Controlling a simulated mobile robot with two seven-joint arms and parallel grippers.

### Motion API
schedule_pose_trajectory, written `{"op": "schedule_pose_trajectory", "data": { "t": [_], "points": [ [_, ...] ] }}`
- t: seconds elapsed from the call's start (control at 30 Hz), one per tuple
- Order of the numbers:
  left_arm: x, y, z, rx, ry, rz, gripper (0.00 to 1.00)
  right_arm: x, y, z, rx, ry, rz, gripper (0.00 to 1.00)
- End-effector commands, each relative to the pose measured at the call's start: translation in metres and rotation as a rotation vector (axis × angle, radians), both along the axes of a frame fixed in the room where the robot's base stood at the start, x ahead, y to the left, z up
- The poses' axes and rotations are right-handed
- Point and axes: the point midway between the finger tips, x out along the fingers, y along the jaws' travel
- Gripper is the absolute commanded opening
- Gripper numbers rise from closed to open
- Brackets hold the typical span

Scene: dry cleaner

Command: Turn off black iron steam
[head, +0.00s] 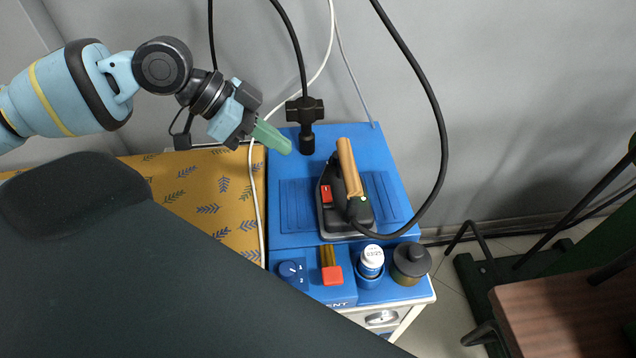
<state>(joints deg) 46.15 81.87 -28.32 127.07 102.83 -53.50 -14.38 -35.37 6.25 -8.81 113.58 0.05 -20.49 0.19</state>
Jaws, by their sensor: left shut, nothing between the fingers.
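The black iron (346,206) with a wooden handle (349,167) rests on the blue steam station (284,168). A red switch (326,193) shows on the iron's left side, and a small green light (362,199) is near the handle's lower end. A black hose runs from the iron up to the right. My left gripper (288,150) is shut and empty, its green fingers above the station's back left part, up and left of the iron and apart from it. My right gripper is not in view.
The station's front has a blue knob (292,271), a red-tipped lever (333,274), a white-capped bottle (371,259) and a dark round cap (411,259). A black fitting (306,118) stands at its back. A yellow patterned board (205,192) lies left. Hoses hang behind.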

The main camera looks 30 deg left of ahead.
Motion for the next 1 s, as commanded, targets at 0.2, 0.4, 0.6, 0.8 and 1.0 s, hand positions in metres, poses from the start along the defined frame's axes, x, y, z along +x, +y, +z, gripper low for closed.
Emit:
{"op": "schedule_pose_trajectory", "data": {
  "t": [0.2,0.4,0.6,0.8,1.0],
  "points": [
    [0.01,-0.019,-0.021,-0.004,0.001,-0.003,0.0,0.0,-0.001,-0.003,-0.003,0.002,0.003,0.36],
    [0.023,-0.042,-0.045,-0.005,0.001,-0.003,0.0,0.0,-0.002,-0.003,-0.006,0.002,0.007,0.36],
    [0.034,-0.061,-0.072,-0.001,0.002,-0.001,0.0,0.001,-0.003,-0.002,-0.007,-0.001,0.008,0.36],
    [0.031,-0.061,-0.097,0.0,0.002,0.001,0.0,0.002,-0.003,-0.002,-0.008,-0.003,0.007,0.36],
    [0.029,-0.062,-0.106,0.0,0.0,0.0,0.0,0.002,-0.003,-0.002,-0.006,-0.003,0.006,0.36]
  ]
}}
